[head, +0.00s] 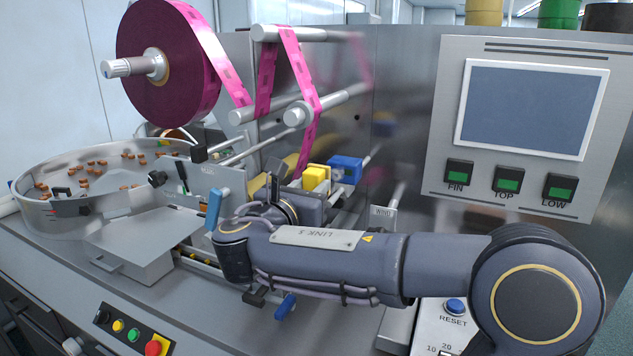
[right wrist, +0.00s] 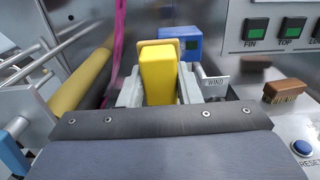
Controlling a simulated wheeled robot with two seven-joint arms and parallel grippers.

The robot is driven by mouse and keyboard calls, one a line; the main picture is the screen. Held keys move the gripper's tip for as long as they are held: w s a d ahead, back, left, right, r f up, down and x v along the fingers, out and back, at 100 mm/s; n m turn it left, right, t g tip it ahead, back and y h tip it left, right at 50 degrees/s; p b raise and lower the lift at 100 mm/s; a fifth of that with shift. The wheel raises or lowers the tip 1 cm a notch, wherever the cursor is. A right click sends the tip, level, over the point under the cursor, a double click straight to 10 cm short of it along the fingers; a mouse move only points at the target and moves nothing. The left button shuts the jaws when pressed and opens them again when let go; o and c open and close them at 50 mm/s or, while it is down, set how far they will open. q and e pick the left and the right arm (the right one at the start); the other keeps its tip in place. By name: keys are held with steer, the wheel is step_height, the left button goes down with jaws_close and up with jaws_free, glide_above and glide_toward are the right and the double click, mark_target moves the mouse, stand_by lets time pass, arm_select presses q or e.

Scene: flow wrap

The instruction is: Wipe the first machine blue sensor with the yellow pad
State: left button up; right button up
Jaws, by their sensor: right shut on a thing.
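The yellow pad (head: 315,177) is held upright in my right gripper (head: 311,192). In the right wrist view the pad (right wrist: 158,80) stands between the two grey fingers of the gripper (right wrist: 160,92), with a tan edge at its far side. The blue sensor (head: 346,167) sits on a rod against the machine's steel face, just right of and behind the pad. In the right wrist view the blue sensor (right wrist: 187,43) is partly covered by the pad. I cannot tell whether pad and sensor touch. My left gripper is not in view.
A pink film web (head: 308,100) runs down left of the pad from a large reel (head: 165,62). A yellow roller (right wrist: 80,83) is to the left. A WIND tab (right wrist: 215,82) and a brown brush (right wrist: 287,91) are to the right. A control panel (head: 520,120) is further right.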

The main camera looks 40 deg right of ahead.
steer(key=shift+v, duration=1)
steer(key=shift+v, duration=1.5)
